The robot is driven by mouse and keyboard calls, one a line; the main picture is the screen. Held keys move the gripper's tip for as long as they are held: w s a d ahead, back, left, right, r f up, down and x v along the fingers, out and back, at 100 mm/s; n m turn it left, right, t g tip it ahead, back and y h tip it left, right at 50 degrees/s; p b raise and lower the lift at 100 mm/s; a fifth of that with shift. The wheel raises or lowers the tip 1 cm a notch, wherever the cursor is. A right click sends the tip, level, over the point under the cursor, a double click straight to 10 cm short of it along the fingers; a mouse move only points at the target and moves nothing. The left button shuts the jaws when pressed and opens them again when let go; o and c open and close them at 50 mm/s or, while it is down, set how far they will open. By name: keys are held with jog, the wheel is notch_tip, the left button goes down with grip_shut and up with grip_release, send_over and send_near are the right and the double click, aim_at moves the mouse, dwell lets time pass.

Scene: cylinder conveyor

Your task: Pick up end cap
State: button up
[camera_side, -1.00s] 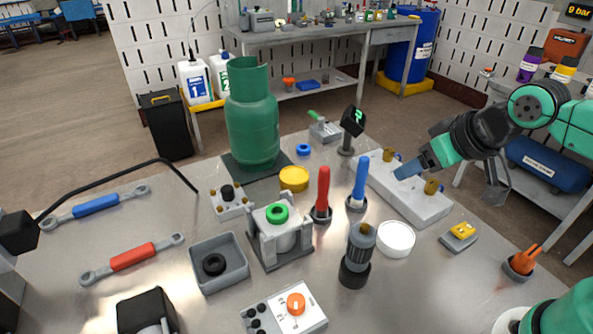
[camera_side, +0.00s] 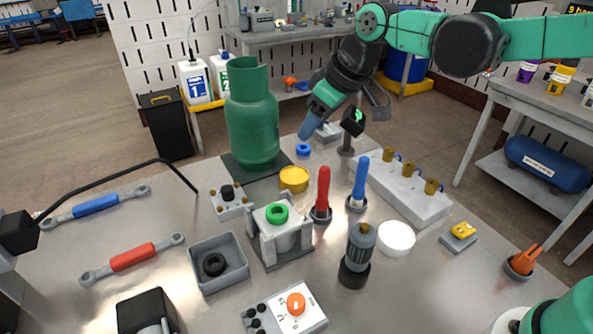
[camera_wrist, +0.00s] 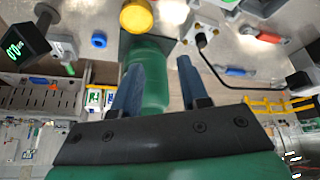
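A round yellow cap (camera_side: 293,179) lies on the metal table in front of the green cylinder (camera_side: 252,125); it also shows at the top of the wrist view (camera_wrist: 136,17). A round white cap (camera_side: 397,239) lies further right. I cannot tell which of them is the end cap. My gripper (camera_side: 306,131) is above the table's far side, beside the cylinder and above a small blue ring (camera_side: 303,150). In the wrist view its two blue fingers (camera_wrist: 160,64) are apart, with the cylinder seen beyond and between them. Nothing is held.
A screen on a stand (camera_side: 352,123) is close to the right of my gripper. A red-handled tool (camera_side: 323,190) and a blue-handled tool (camera_side: 360,180) stand upright. A white block with brass fittings (camera_side: 412,200) lies at the right.

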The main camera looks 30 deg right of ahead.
jog(key=w+a+f+n+g, duration=0.1)
jog(key=w+a+f+n, duration=0.15)
jog(key=w+a, duration=0.2)
jog(key=n+g+y, duration=0.1)
jog(key=n, duration=0.1)
send_over(227, 188)
jog(key=s+d, duration=0.1)
jog(key=d, duration=0.1)
jog(key=f, duration=0.5)
jog(key=shift+s+d+f, duration=0.1)
jog(key=shift+s+f, duration=0.1)
jog(key=shift+f, duration=0.2)
jog(key=shift+w+a+f+n, duration=0.1)
jog(key=shift+a+f+n, duration=0.2)
jog(key=shift+f, duration=0.3)
jog(key=shift+x, duration=2.35)
grip_shut()
